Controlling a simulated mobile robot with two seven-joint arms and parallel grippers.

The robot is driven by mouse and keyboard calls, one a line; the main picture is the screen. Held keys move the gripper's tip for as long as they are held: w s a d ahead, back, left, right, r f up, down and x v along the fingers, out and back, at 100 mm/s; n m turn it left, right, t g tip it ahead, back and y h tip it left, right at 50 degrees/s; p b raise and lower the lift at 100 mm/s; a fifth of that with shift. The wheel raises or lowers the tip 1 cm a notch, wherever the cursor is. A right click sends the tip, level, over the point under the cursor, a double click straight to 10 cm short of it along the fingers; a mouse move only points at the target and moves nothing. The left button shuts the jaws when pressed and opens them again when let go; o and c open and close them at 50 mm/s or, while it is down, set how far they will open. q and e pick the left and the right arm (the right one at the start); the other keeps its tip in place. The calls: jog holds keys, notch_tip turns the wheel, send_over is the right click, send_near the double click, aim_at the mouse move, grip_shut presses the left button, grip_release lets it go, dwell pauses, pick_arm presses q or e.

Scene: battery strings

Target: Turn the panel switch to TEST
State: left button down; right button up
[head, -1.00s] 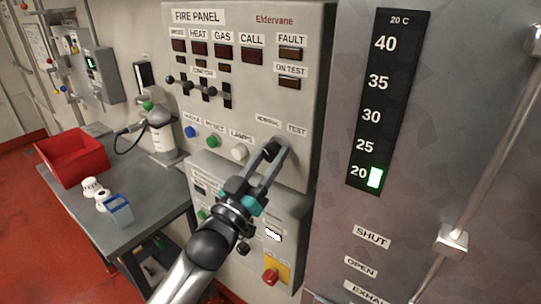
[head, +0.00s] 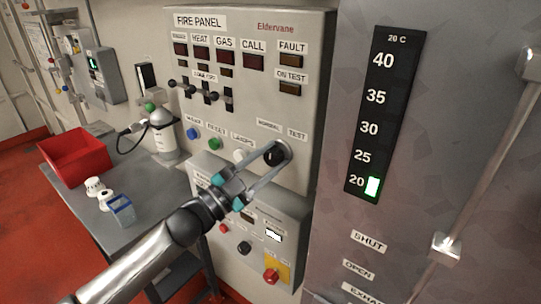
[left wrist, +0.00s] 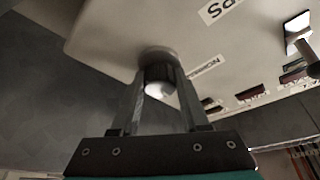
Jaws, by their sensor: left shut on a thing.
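The panel switch (head: 275,154) is a dark round knob in a grey ring, low on the right of the fire panel (head: 212,110). The labels NORMAL (head: 268,125) and TEST (head: 297,134) sit above it. My left gripper (head: 274,159) is shut on the knob, one finger on each side. In the left wrist view the knob (left wrist: 160,73) sits between the two fingertips, with a pale spot on its near end. The fingers hide part of the knob, and I cannot tell which label it points to. My right gripper is not in view.
White, green and blue buttons (head: 193,132) run left of the switch. The ON TEST lamp (head: 290,89) looks dark amber. A lower box (head: 283,205) with a red knob (head: 271,276) sits beneath. A grey table (head: 150,195) holds a red bin (head: 77,156).

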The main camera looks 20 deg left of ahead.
pick_arm(q)
jog(key=m+g+p, duration=0.1)
jog(key=m, duration=0.1)
jog(key=m+g+p, duration=0.1)
jog(key=m, duration=0.2)
jog(key=shift+r+m+h, duration=0.2)
jog(key=shift+m+h, duration=0.1)
jog(key=shift+m+g+p, duration=0.7)
jog(key=shift+m+p, duration=0.2)
jog(key=shift+m, duration=0.8)
jog(key=shift+f, duration=0.1)
jog(key=shift+c, duration=2.1)
grip_release()
jog(key=b+v, duration=0.2)
jog(key=v, duration=1.3)
jog(key=shift+a+r+b, duration=0.15)
jog(key=shift+r+b, duration=0.1)
jog(key=shift+b, duration=0.15)
